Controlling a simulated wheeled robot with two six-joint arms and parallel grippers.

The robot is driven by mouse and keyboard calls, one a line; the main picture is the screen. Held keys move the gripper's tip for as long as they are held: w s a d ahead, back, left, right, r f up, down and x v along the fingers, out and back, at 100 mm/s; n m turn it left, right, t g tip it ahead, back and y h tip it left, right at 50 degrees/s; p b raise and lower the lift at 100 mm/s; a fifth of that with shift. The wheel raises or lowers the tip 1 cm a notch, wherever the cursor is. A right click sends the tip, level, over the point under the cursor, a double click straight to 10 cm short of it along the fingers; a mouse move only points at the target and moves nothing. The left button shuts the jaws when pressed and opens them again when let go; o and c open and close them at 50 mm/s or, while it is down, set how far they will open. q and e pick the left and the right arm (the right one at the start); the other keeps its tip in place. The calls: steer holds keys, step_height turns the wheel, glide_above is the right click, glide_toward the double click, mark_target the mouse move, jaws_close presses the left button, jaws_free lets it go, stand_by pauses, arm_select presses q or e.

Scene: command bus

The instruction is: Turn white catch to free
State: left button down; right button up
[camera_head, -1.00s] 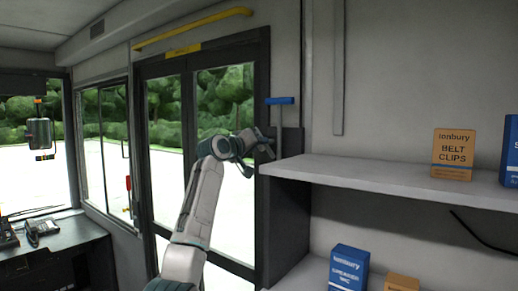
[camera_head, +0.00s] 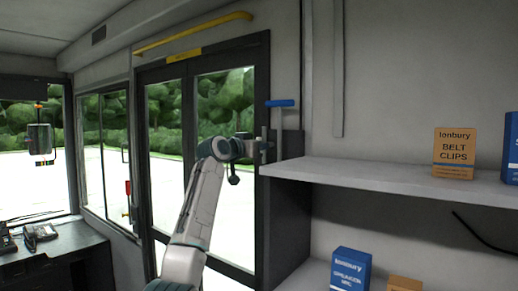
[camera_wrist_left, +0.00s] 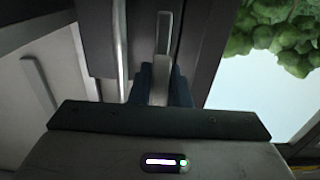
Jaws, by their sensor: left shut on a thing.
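The white catch (camera_wrist_left: 164,36) is a pale, narrow lever on a dark door-side panel in the left wrist view. It stretches from the panel down between the dark fingers of my left gripper (camera_wrist_left: 161,80). The fingers are shut on its near end. In the head view my left gripper (camera_head: 267,147) is at the dark door post beside the shelf, and it hides most of the catch. My right gripper is in neither view.
A blue T-handle (camera_head: 280,102) on an upright rod stands just above my left gripper. The glazed door (camera_head: 225,110) is behind my arm. A yellow rail (camera_head: 192,33) runs above it.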

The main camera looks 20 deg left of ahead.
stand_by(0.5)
arm_select(q)
steer(key=c, duration=1.4)
jaws_free()
steer(key=shift+s+a+b, duration=0.1)
steer(key=shift+s+b, duration=0.15)
steer(key=shift+b, duration=0.05)
steer(key=b+v, duration=0.5)
steer(key=v, duration=0.5)
steer(key=shift+s+b, duration=0.15)
steer(key=shift+b, duration=0.2)
